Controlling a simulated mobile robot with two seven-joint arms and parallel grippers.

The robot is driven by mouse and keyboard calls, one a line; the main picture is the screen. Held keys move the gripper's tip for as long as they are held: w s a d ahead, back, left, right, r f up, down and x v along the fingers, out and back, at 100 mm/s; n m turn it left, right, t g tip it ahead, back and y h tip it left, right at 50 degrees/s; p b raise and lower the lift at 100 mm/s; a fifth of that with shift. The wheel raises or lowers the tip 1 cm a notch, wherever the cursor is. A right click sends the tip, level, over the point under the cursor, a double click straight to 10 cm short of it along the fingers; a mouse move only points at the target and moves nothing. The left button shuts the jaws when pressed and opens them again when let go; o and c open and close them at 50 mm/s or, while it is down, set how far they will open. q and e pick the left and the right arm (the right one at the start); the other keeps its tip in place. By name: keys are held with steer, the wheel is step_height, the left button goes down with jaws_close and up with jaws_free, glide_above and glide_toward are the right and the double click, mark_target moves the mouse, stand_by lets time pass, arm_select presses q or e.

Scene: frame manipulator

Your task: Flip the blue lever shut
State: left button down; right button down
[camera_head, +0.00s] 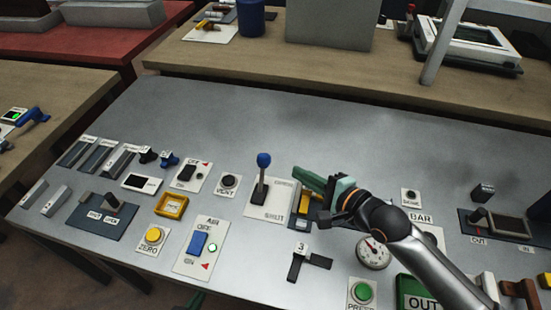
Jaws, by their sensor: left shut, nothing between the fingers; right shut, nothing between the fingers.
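The blue lever (263,160) has a blue ball on a dark stem and stands up from a white plate (264,212) in the middle of the panel. The plate's front end is marked SHUT, and the knob points toward the far side, away from that mark. My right gripper (302,181), with green fingers, is shut and empty just right of the lever, with a visible gap to the stem. It covers part of the panel behind it. Only a green tip of my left gripper (195,300) shows at the bottom edge, well in front of the lever.
A blue ON/OFF switch (197,244) is nearer the front. A gauge (373,252) and a dark 3-marked handle (308,260) lie to the right. The panel behind the lever is bare.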

mark_target(262, 172)
steer(key=b+x, duration=0.1)
steer(key=x, duration=0.9)
steer(key=shift+r, duration=0.1)
stand_by(0.3)
